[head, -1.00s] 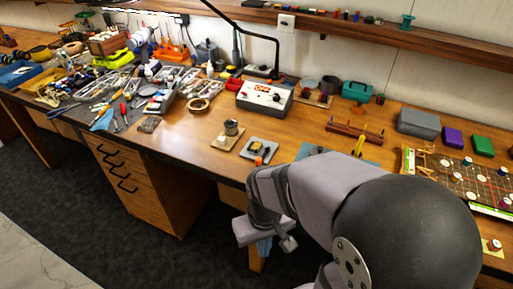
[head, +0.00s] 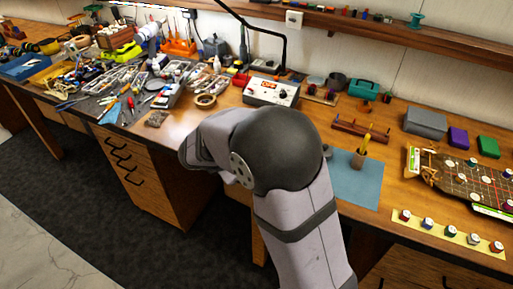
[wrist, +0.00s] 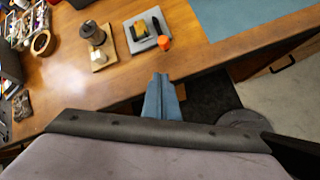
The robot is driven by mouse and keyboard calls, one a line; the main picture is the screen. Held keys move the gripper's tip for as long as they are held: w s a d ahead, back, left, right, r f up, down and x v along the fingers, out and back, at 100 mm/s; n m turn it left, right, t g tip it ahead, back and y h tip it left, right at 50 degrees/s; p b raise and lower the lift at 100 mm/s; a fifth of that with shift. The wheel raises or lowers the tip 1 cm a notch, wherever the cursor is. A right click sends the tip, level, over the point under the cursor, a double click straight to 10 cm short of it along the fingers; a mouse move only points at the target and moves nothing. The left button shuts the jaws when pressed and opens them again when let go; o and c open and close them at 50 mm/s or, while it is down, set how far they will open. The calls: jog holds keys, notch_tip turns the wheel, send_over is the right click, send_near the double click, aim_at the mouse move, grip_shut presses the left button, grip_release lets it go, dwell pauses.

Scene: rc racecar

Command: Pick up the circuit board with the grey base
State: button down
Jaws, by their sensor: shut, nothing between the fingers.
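A grey square base (wrist: 149,42) with a small yellow and dark part (wrist: 140,31) on it lies on the wooden desk, at the top middle of the wrist view. It looks like the circuit board with the grey base, but is too small to tell fully. An orange piece (wrist: 164,42) sits by its lower right edge. My gripper (wrist: 162,78) is shut and empty, nearer the desk's front edge and apart from the base. In the head view my arm hides the gripper and the base.
A wooden board (wrist: 101,58) with a dark metal cylinder (wrist: 92,32) stands just left of the base. A tape ring (wrist: 42,43) lies further left. A blue mat (head: 357,180) lies to the right. The desk between gripper and base is clear.

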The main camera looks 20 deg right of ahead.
jog(key=shift+w+d+r+n+t, duration=0.15)
jog(key=shift+w+r+n, duration=0.15)
jog(key=shift+n, duration=0.75)
jog(key=shift+w+d+r+n+t, duration=0.1)
jog(key=shift+w+r+n+t, duration=0.15)
jog(key=shift+n, duration=0.75)
jog(key=shift+w+d+r+n+t, duration=0.1)
jog(key=shift+w+r+n, duration=0.2)
jog(key=shift+n, duration=0.75)
jog(key=p+x, duration=0.1)
jog(key=x, duration=0.9)
jog(key=shift+d+f, duration=0.1)
jog(key=shift+d, duration=0.15)
jog(key=shift+w+d+r+p, duration=0.25)
jog(key=shift+w+d+p, duration=0.55)
jog(key=shift+w+d+f, duration=0.15)
jog(key=shift+w+d, duration=0.35)
jog(key=shift+w, duration=0.05)
